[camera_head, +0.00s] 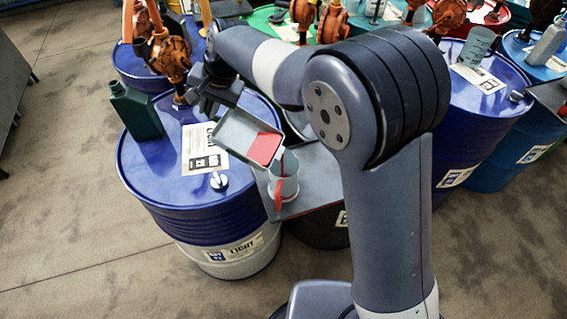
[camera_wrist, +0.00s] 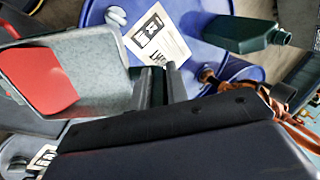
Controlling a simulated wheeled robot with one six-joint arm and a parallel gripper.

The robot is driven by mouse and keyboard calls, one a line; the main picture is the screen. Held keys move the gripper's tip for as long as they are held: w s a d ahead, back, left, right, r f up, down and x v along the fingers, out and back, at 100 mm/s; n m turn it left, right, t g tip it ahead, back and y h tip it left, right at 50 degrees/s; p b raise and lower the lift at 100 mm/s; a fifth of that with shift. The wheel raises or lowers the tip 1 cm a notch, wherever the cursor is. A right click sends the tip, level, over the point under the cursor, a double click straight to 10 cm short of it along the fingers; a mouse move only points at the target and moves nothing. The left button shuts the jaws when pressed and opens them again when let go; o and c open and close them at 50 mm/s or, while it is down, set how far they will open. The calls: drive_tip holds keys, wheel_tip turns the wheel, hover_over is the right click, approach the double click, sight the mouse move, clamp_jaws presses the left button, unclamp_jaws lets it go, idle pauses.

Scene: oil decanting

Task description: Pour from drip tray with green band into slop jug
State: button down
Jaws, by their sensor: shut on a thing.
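The drip tray (camera_head: 232,128) is a shallow grey tray with a pale rim and a pool of red liquid. It is tilted down to the right, with the red liquid gathered at its low end above the slop jug. The tray fills the left of the wrist view (camera_wrist: 100,62).
The jug stands on a grey surface (camera_head: 318,182) beside a blue drum (camera_head: 160,190). On the drum are a dark green bottle (camera_head: 138,113), a paper label (camera_head: 205,150) and a cap (camera_head: 219,181). More drums with orange pumps stand behind. Open floor lies at left.

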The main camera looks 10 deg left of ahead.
drive_tip(key=shift+d+r+y, duration=0.3)
drive_tip(key=shift+d+y, duration=0.1)
idle(0.8)
drive_tip(key=shift+s+d+r, duration=0.1)
drive_tip(key=shift+d+r, duration=0.1)
drive_tip(key=shift+r, duration=0.1)
drive_tip(key=shift+d+r+y, duration=0.25)
drive_tip(key=shift+y, duration=0.15)
drive_tip(key=shift+r, duration=0.1)
drive_tip(key=shift+d+r, duration=0.1)
drive_tip(key=shift+d, duration=0.1)
drive_tip(key=shift+r, duration=0.1)
drive_tip(key=shift+s+d+r+y, duration=0.1)
drive_tip(key=shift+d+r+y, duration=0.25)
drive_tip(key=shift+y, duration=0.05)
drive_tip(key=shift+d+r, duration=0.1)
idle(0.4)
